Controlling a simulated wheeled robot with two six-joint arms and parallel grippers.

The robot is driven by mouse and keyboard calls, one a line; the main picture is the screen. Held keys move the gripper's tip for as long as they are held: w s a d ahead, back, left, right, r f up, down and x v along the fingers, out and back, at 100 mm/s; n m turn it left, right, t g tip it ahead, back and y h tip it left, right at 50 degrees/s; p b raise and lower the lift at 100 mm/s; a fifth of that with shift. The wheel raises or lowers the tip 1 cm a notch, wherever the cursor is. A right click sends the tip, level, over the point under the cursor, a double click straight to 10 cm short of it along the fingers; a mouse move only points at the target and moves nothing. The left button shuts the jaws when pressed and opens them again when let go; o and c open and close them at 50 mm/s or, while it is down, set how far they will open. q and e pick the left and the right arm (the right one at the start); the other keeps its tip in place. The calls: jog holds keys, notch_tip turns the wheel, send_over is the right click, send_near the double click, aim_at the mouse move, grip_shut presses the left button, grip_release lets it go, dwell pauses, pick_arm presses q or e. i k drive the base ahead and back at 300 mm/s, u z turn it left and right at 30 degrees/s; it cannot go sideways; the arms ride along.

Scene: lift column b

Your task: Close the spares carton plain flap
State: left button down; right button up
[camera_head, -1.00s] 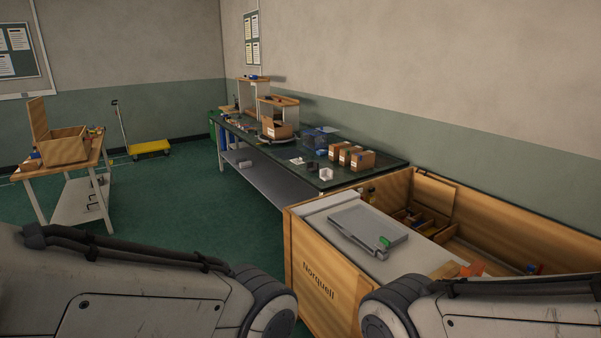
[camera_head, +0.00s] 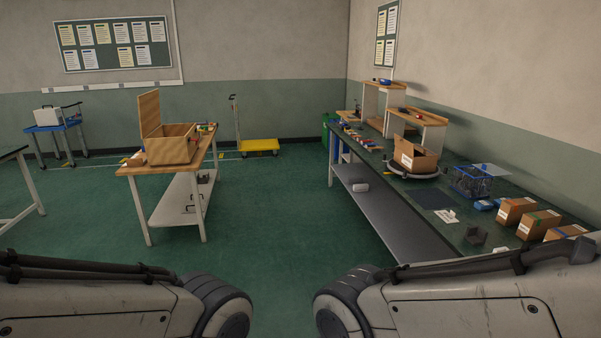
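An open brown cardboard carton (camera_head: 412,158) stands on a round stand (camera_head: 436,173) on the long dark workbench at the right. It has a pale label on its front, and its top looks open. It is too small to tell which flap is the plain one. Closed cartons (camera_head: 514,211) with coloured tape stand nearer on the same bench. I cannot read which carton is the spares carton. Only links of my two arms show at the bottom of the view. Both of my grippers are out of view.
The long workbench (camera_head: 405,222) runs along the right wall. A small table (camera_head: 138,170) at left bears a wooden box (camera_head: 168,148) with its lid upright. A yellow trolley (camera_head: 259,145) stands behind. Green floor (camera_head: 275,215) between table and workbench is clear.

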aim_at(406, 145)
jog(key=u, duration=0.05)
jog(key=i, duration=1.9)
jog(key=z, duration=0.5)
jog(key=i, duration=1.95)
jog(key=z, duration=0.7)
jog(key=i, duration=0.5)
jog(key=z, duration=0.15)
